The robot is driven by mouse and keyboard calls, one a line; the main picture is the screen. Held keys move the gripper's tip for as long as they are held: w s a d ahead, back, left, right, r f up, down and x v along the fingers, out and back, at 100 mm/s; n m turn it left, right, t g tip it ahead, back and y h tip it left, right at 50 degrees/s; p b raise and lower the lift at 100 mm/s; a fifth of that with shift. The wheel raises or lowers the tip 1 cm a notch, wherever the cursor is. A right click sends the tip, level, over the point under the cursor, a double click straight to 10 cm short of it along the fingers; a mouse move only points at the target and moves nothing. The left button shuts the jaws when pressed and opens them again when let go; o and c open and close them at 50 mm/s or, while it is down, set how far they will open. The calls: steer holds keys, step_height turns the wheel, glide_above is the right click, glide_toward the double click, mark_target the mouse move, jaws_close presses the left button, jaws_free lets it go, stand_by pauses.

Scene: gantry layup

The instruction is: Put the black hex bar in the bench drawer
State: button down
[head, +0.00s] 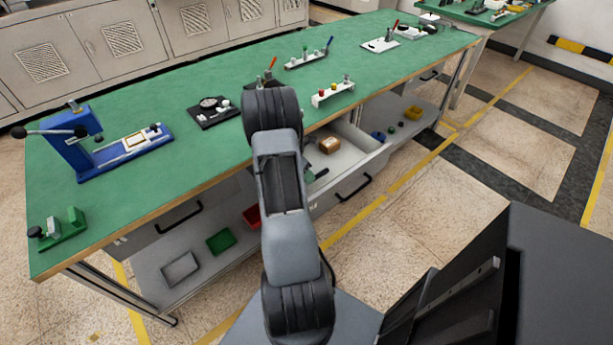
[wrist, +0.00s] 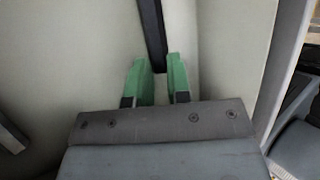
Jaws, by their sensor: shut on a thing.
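The black hex bar (wrist: 151,30) is a dark straight bar in the wrist view, running up from between the green fingertips to the top edge. My gripper (wrist: 160,72) is shut on its near end. The bench drawer (head: 331,198) stands open under the green bench in the head view, with a pale inside and a dark handle on its front. Pale drawer surfaces surround the gripper in the wrist view, so it is at or inside the drawer. I cannot tell whether the bar touches the drawer floor. My arm hides most of the gripper and the bar in the head view.
The green bench top (head: 200,165) holds a blue press (head: 80,145), a black fixture (head: 213,110) and a white rack (head: 333,92). Green (head: 221,240) and grey (head: 180,269) bins stand on the lower shelf.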

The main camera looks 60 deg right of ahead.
steer(key=shift+f, duration=0.2)
steer(key=c, duration=1.1)
jaws_free()
steer(key=shift+r, duration=0.1)
